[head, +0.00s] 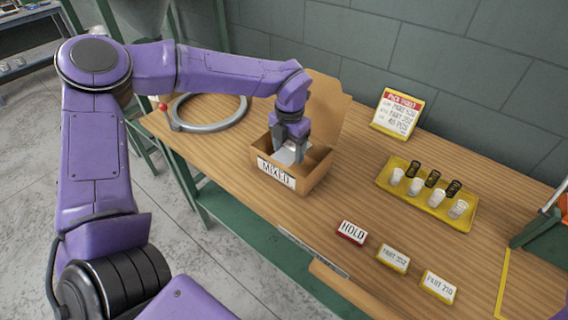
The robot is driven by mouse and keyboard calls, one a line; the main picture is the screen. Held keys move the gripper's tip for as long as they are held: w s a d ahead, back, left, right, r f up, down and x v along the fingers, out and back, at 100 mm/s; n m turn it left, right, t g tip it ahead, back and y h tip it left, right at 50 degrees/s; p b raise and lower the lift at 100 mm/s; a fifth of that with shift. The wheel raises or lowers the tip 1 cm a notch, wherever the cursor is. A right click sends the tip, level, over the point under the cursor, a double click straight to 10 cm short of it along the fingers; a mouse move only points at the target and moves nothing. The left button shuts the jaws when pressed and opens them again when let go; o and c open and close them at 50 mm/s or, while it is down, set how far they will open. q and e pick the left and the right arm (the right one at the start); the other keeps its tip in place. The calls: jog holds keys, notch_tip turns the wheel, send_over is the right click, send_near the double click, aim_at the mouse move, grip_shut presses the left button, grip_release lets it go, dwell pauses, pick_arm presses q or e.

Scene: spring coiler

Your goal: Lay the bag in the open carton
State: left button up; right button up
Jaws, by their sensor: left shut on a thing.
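The open carton (318,176) stands on the wooden bench with its lid flap raised at the back and a "MIXED" label on its front. My left gripper (291,150) points down into the carton's left part. It is shut on the bag (285,155), a pale grey piece showing at the fingers, at about the height of the carton's rim. The gripper hides much of the bag, and I cannot tell whether the bag touches the carton floor. My right gripper is not in view.
A yellow tray (437,212) with several small white and dark cups lies to the right. A sign (397,114) stands behind it. HOLD (352,232) and part-number blocks (393,259) sit near the front edge. A grey ring (213,122) lies behind my left arm.

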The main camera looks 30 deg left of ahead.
aim_at(284, 145)
pick_arm(q)
jog(key=shift+w+a+f, duration=0.15)
jog(key=shift+a+f, duration=0.05)
jog(key=shift+f, duration=0.25)
jog(key=f+b, duration=0.1)
jog(key=a+f+b, duration=0.1)
jog(key=f, duration=0.1)
jog(key=f+b, duration=0.2)
jog(key=shift+w+a, duration=0.15)
jog(key=shift+a, duration=0.15)
jog(key=shift+r, duration=0.2)
jog(key=shift+d+f, duration=0.1)
jog(key=shift+f, duration=0.05)
jog(key=o, duration=1.2)
notch_tip(284, 145, up, 12)
jog(key=shift+r, duration=0.2)
